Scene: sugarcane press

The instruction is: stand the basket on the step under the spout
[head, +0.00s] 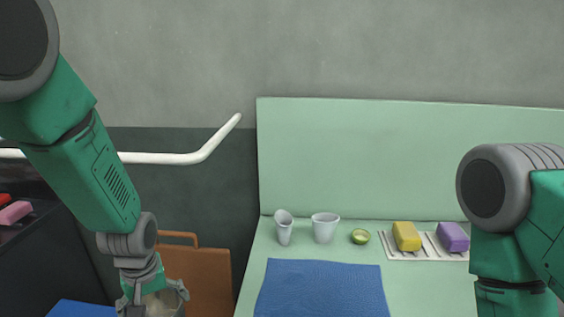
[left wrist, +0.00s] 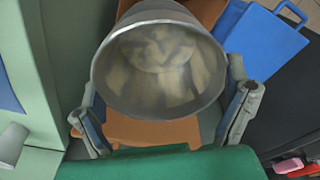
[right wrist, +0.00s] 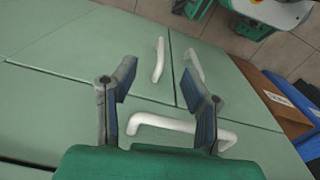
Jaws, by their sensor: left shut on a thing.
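The basket is a grey, round, bucket-like vessel (head: 174,296), seen at the bottom of the head view. In the left wrist view the basket (left wrist: 160,62) shows its open mouth and a pale inside with nothing clearly in it. My left gripper (head: 152,302) is shut on the basket, with one finger on each side of it in the left wrist view (left wrist: 160,112). The basket is held in front of the brown board. My right gripper (right wrist: 160,72) is open and empty, above green cabinet fronts. I cannot make out the spout or the step in any view.
A green counter (head: 250,290) carries two white cups (head: 325,228), a lime half (head: 360,236), yellow and purple sponges on a rack (head: 425,252) and a blue mat (head: 320,290). A brown board (head: 205,275), a white rail (head: 165,158) and a dark counter (head: 40,260) are left. Cabinet handles (right wrist: 165,124) protrude.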

